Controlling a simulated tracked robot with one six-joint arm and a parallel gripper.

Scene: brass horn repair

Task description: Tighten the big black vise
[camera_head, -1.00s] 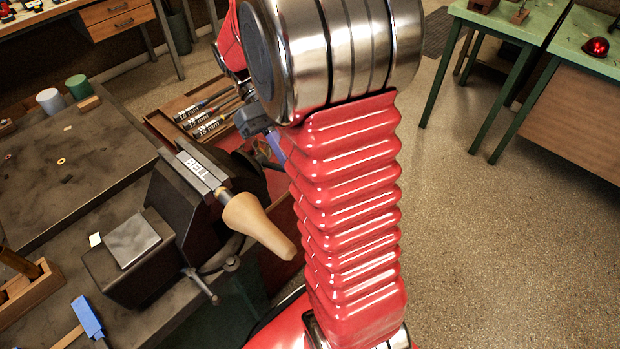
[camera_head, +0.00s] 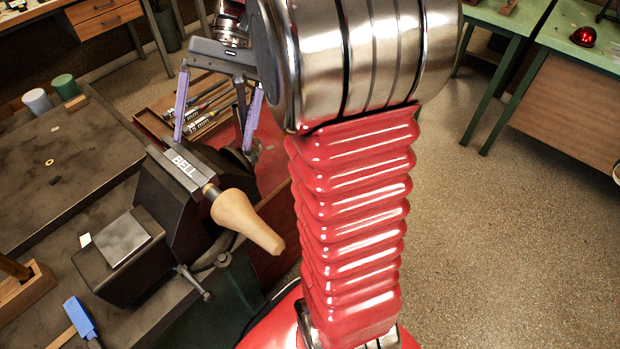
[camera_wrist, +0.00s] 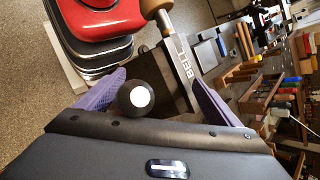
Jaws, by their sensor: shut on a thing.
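The big black vise (camera_head: 172,205), marked BELL, stands on the dark bench's near right corner. A tan tapered piece (camera_head: 245,220) sticks out from its jaw end. My gripper (camera_head: 213,147) has a grey body and two purple fingers pointing down behind the vise. In the wrist view my gripper (camera_wrist: 158,90) has its fingers either side of a round black knob (camera_wrist: 135,97), which looks like the end of the vise handle. The gripper is shut on this handle; the contact is not clearly seen. The BELL jaw (camera_wrist: 184,62) shows beyond the knob.
A wooden tray of tools (camera_head: 160,124) lies behind the vise. A blue-headed brush (camera_head: 79,317) and a wooden block (camera_head: 25,297) are on the bench at left. Green tables (camera_head: 575,35) stand far right. Open floor (camera_head: 480,250) lies to the right of my arm.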

